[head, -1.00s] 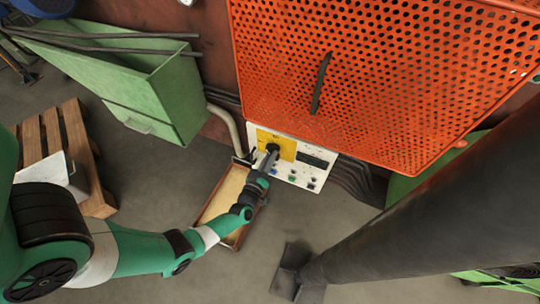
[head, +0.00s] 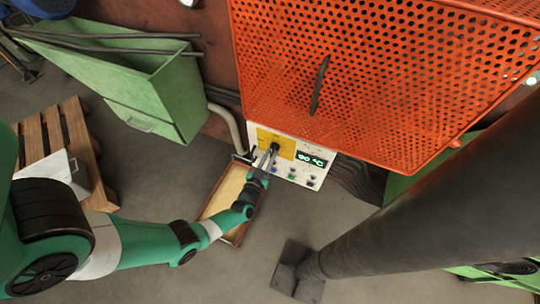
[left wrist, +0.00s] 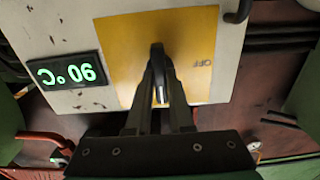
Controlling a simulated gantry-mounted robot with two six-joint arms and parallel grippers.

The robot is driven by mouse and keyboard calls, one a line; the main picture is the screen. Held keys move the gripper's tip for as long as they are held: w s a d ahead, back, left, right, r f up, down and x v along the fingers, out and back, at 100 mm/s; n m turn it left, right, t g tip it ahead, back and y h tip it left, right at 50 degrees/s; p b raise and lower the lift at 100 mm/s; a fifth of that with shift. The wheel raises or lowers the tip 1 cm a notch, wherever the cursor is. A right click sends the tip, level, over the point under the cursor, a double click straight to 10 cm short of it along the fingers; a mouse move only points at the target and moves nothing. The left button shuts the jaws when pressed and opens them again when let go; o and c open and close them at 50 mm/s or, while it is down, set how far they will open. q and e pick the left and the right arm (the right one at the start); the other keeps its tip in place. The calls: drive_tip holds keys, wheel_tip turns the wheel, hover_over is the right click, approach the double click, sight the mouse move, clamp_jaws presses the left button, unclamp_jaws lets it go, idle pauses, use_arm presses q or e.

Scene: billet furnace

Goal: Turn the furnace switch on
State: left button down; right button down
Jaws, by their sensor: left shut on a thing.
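The furnace switch is a black rotary knob (left wrist: 158,58) on a yellow plate (left wrist: 115,38), with "OFF" lettered at the plate's right side in the left wrist view. The plate is on a white control panel (head: 309,178). My left gripper (head: 269,158) is at the knob, its fingers closed around it; it also shows in the left wrist view (left wrist: 160,82). The knob's far side is partly hidden by the fingers. The panel's display (head: 311,159) is lit green and reads 90 °C; it appears upside down in the left wrist view (left wrist: 70,72). My right gripper is not in view.
An orange perforated guard (head: 380,75) with a dark handle hangs above the panel. A shallow tray (head: 240,235) lies on the floor below. A green bin (head: 160,95) and a wooden pallet (head: 80,140) stand at the left. A thick dark column crosses at the right.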

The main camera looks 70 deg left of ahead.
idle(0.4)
use_arm(q)
drive_tip(key=c, duration=0.8)
unclamp_jaws()
drive_tip(key=p+v, duration=0.3)
drive_tip(key=v, duration=0.8)
drive_tip(key=shift+s+d+p, duration=0.2)
drive_tip(key=shift+s+p, duration=0.05)
drive_tip(key=shift+p, duration=0.1)
